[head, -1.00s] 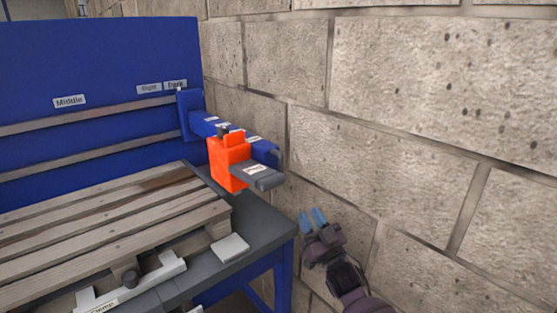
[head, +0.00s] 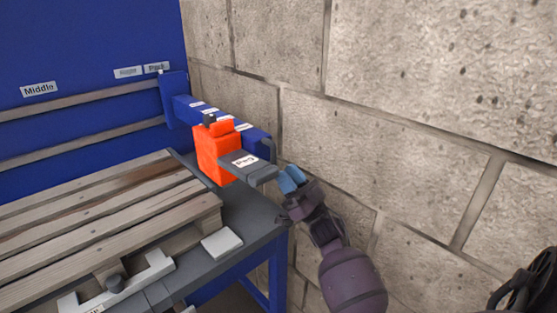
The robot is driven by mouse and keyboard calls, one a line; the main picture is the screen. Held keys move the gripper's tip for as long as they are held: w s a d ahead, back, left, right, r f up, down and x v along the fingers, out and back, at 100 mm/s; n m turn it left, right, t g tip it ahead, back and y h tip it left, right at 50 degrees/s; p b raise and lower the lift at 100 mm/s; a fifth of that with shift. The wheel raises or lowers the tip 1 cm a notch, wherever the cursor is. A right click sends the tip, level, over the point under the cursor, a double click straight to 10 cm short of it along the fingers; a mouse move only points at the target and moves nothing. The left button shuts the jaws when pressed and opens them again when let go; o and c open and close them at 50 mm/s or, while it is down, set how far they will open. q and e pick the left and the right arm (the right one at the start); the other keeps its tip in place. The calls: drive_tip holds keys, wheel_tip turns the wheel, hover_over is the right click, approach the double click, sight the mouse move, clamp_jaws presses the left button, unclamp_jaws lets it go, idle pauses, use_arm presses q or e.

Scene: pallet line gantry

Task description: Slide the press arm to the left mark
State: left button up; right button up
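The press arm is a blue beam (head: 228,118) on a carriage (head: 173,98) at the right end of the rails on the blue back panel. It carries an orange block (head: 215,155) and a grey handle (head: 250,167) with a small label. My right gripper (head: 291,179) is just off the handle's outer end, its two blue fingertips slightly apart; contact cannot be told. No left mark is in view. My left gripper is not in view.
A wooden pallet (head: 100,205) lies on the grey bench (head: 250,215) below the arm. A clamp bar (head: 130,282) and a pale flat block (head: 221,242) are at its front edge. A stone block wall (head: 420,120) stands close on the right.

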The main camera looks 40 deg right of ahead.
drive_tip(key=shift+x, duration=2.3)
clamp_jaws()
